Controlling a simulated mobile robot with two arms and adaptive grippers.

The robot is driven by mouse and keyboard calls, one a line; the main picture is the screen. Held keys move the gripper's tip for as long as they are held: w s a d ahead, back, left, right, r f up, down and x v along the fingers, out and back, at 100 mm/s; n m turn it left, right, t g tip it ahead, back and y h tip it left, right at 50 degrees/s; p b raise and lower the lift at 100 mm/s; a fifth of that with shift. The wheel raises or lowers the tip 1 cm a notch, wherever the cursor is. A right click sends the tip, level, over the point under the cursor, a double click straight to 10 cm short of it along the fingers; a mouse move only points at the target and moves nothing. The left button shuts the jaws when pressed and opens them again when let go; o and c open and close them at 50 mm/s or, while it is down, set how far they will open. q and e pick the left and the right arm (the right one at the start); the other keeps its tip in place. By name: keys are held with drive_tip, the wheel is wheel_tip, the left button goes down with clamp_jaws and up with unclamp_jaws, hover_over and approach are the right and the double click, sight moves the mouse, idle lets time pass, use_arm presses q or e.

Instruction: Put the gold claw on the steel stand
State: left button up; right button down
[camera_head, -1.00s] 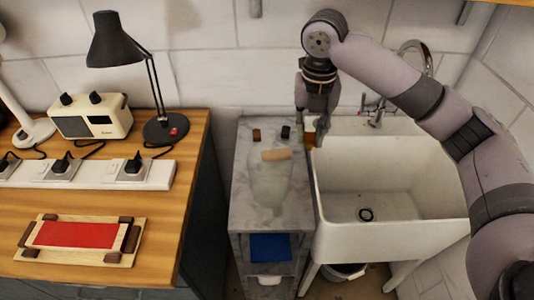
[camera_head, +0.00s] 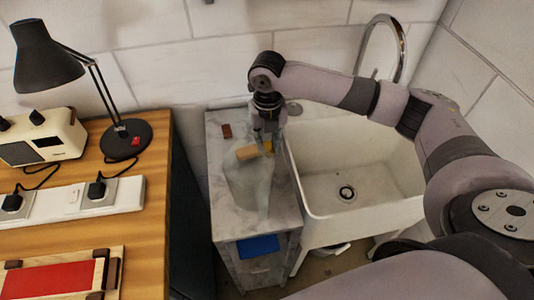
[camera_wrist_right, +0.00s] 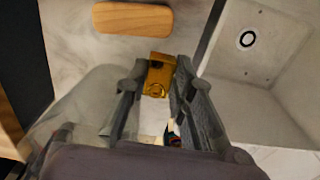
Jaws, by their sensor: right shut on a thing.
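My right gripper (camera_head: 266,143) is over the marble-topped cabinet, close beside a clear glass vessel with a wooden stopper. It is shut on a small gold piece (camera_head: 268,146), which looks like the gold claw. In the right wrist view the gold piece (camera_wrist_right: 159,74) sits between the fingertips of the right gripper (camera_wrist_right: 156,85). I cannot make out a steel stand in either view. My left gripper is not in view.
The glass vessel (camera_head: 246,182) with its wooden stopper (camera_head: 247,152) stands on the cabinet (camera_head: 222,218). A red-brown block (camera_head: 227,131) lies at the back. The white sink (camera_head: 310,190) is to the right. The wooden bench (camera_head: 147,190) holds a black lamp (camera_head: 45,62) at left.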

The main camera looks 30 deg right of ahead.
sight(268, 146)
wheel_tip(268, 146, down, 3)
drive_tip(key=shift+r, duration=0.2)
wheel_tip(268, 146, down, 3)
drive_tip(key=shift+f+p, duration=0.2)
drive_tip(key=shift+p, duration=0.15)
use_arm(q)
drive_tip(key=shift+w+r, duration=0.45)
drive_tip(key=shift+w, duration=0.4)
use_arm(e)
drive_tip(key=shift+f, duration=0.15)
drive_tip(key=c, duration=1.4)
unclamp_jaws()
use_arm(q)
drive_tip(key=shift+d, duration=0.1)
use_arm(e)
drive_tip(key=shift+o, duration=0.2)
wheel_tip(268, 146, up, 12)
drive_tip(key=shift+r+b, duration=0.1)
drive_tip(key=shift+b, duration=1)
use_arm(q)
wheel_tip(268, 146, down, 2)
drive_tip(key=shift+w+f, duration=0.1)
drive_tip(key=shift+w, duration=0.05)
